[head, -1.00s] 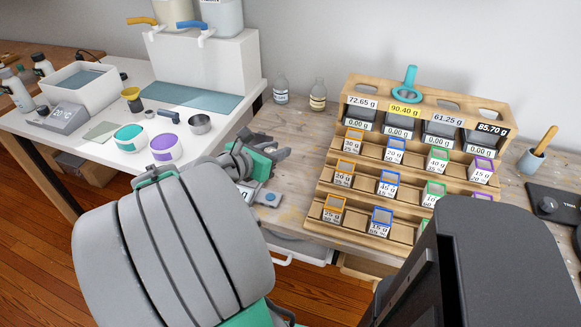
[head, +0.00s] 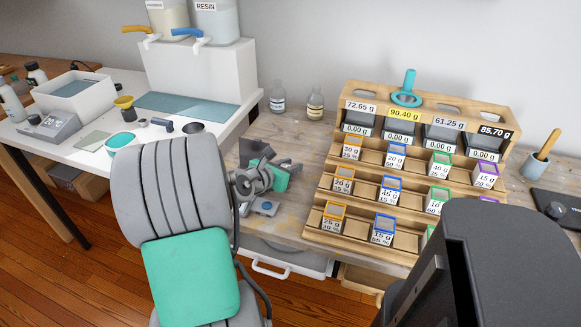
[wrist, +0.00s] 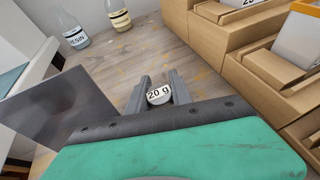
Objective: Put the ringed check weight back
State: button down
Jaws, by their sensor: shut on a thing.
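My gripper (wrist: 159,98) is shut on a small pale check weight (wrist: 158,95) marked "20 g", held between the two dark fingertips in the wrist view. No ring around the weight can be made out. In the head view my gripper (head: 284,164) is over the wooden bench, left of the stepped rack; the weight is too small to tell there. The stepped wooden rack (head: 324,218) holds several colour-framed boxes with gram labels. A turquoise ring with a handle (head: 406,97) is at the rack's top.
Two small bottles (head: 277,99) stand at the back of the bench, left of the rack. A white-topped table with a dispenser (head: 200,80) is at left. A cup with a wooden-handled tool (head: 535,164) stands right of the rack. Bench between bottles and rack is partly clear.

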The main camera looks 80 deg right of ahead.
jog(key=shift+f, duration=0.15)
jog(key=c, duration=1.1)
grip_release()
jog(key=shift+c, duration=0.2)
